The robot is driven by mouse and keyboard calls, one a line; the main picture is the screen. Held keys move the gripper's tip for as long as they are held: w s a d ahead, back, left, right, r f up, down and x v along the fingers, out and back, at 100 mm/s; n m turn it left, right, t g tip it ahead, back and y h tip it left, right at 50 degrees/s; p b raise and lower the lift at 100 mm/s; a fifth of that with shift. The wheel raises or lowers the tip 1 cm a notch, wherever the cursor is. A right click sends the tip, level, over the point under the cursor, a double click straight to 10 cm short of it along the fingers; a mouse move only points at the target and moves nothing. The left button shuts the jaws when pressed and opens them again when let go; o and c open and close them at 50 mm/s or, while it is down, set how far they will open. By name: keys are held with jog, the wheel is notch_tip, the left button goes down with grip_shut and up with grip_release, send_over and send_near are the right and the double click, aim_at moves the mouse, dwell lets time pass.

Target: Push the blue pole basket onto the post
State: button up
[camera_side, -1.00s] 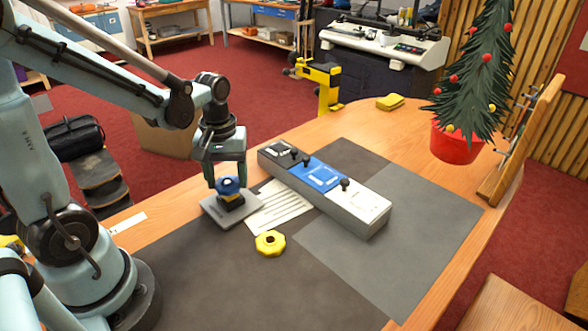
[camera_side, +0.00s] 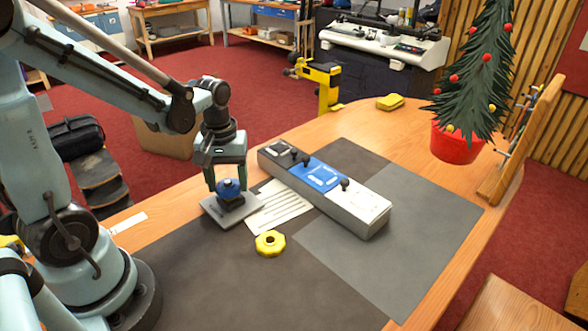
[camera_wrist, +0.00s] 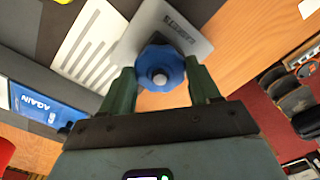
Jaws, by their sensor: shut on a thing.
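The blue lobed basket (camera_side: 229,188) is between the fingers of my gripper (camera_side: 227,182), which is shut on it. In the wrist view the basket (camera_wrist: 160,66) has a finger on each side, and a grey round tip, apparently the post (camera_wrist: 160,78), shows at its centre. The basket sits low over a dark block on a grey base plate (camera_side: 215,211). The plate, with dark lettering, also shows in the wrist view (camera_wrist: 185,25). The basket hides most of the post, so I cannot tell how far down it sits.
A yellow lobed ring (camera_side: 270,243) lies on the dark mat in front. A long grey-and-blue box (camera_side: 325,190) with small black knobs lies to the right. A striped white sheet (camera_side: 279,207) lies between box and plate. The right of the mat is clear.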

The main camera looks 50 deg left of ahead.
aim_at(227, 181)
jog(key=shift+f, duration=0.55)
dwell(0.5)
jog(key=o, duration=1.3)
jog(key=shift+r, duration=0.1)
jog(key=shift+r, duration=5.65)
